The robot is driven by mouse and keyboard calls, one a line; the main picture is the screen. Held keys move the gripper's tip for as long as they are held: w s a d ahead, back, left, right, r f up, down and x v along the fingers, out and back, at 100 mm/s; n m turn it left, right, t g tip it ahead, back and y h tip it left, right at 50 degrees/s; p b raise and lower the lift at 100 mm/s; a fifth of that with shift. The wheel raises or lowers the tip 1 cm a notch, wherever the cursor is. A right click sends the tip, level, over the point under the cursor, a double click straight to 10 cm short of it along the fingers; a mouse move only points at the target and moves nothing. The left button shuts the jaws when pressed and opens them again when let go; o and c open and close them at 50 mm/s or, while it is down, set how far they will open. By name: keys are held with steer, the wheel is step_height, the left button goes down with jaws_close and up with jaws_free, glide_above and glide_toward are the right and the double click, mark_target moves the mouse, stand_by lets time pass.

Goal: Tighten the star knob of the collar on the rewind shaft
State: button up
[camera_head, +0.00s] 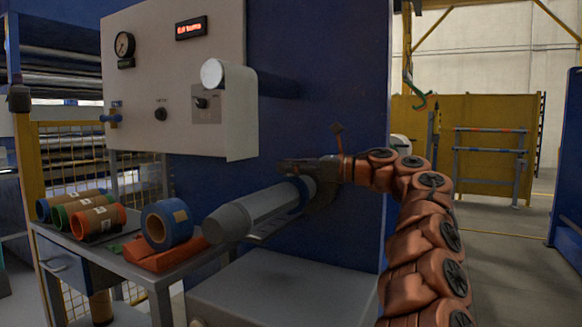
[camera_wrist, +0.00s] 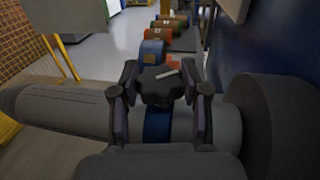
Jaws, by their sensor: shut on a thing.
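The rewind shaft (camera_head: 258,212) is a grey cylinder that sticks out from the blue machine body toward the front left. In the wrist view it lies across the picture (camera_wrist: 65,112). A blue collar (camera_wrist: 157,124) sits around the shaft, near the wide dark hub (camera_wrist: 275,125) on the right. A black star knob (camera_wrist: 160,86) with a pale mark stands on top of the collar. My gripper (camera_wrist: 159,95) has a finger on each side of the knob and is shut on it. In the head view my gripper (camera_head: 318,170) is over the shaft's inner end, and the knob is hidden.
A side table (camera_head: 190,255) at the left carries several film rolls, among them a blue roll (camera_head: 167,224) on an orange block. A grey control panel (camera_head: 175,75) with a gauge hangs above the shaft. A grey base (camera_head: 265,290) lies below. The right floor is open.

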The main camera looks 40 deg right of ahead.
steer(key=shift+f+m+t+h+b, duration=0.2)
steer(key=shift+m+t+h+b, duration=0.5)
steer(key=shift+b, duration=0.95)
steer(key=shift+c, duration=0.3)
steer(key=m+h+b, duration=0.1)
steer(key=h+b, duration=0.2)
steer(key=shift+a+m, duration=0.1)
steer(key=shift+m, duration=0.2)
steer(key=h, duration=0.1)
steer(key=m+h+b, duration=0.1)
steer(key=shift+r+m+t+h, duration=0.2)
steer(key=shift+m+t+h, duration=0.1)
steer(key=shift+m+h+b, duration=0.3)
steer(key=shift+m+h, duration=0.6)
steer(key=shift+h, duration=0.6)
steer(key=o, duration=1.2)
steer(key=shift+c, duration=0.2)
steer(key=shift+s, duration=0.1)
